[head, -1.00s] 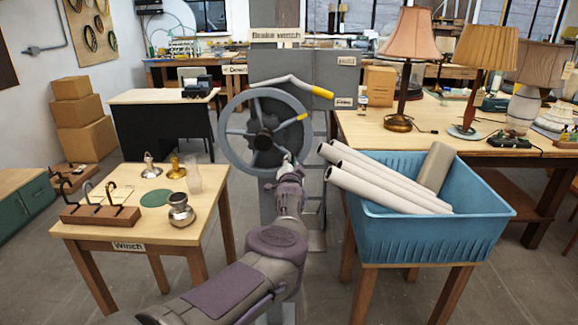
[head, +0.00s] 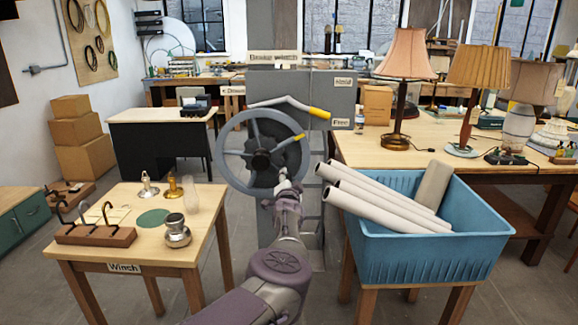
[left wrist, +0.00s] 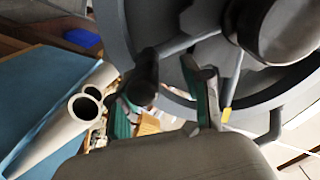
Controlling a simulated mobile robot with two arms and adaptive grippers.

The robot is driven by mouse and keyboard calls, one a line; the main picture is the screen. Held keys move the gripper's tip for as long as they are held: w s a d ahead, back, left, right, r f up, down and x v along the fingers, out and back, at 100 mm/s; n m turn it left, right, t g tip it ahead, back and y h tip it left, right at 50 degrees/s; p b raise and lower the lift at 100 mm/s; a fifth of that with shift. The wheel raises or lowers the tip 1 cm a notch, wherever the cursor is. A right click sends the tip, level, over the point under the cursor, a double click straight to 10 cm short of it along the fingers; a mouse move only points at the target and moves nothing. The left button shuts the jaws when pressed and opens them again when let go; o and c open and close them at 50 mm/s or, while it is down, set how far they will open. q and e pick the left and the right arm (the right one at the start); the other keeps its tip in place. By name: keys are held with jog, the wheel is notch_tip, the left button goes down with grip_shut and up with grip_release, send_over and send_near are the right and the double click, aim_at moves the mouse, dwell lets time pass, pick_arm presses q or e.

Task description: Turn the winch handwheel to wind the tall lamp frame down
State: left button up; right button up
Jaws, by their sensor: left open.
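The grey handwheel (head: 222,152), with a dark hub and a yellow band on one spoke, stands upright on the winch housing (head: 318,88). My left gripper (head: 284,183) is at the lower right part of its rim. In the left wrist view the wheel rim (left wrist: 113,25) and hub (left wrist: 290,28) fill the top. The open left fingers (left wrist: 165,97) point at the wheel, and a dark knob (left wrist: 141,82) shows by the left finger. I cannot tell whether the fingers touch it. The tall lamp frame cannot be made out. My right gripper is out of view.
A lever (head: 290,105) with a yellow end crosses above the wheel. A blue tub (head: 430,255) with pale tubes (head: 375,205) stands close on the right. A small wooden table (head: 85,262) with lamp parts is on the left. Lamps stand on a bench (head: 385,152) behind.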

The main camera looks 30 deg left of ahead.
aim_at(289, 150)
pick_arm(q)
notch_tip(289, 150, up, 2)
jog(key=shift+r, duration=0.1)
notch_tip(289, 150, up, 3)
jog(key=shift+s+f, duration=0.1)
jog(key=shift+r, duration=1.9)
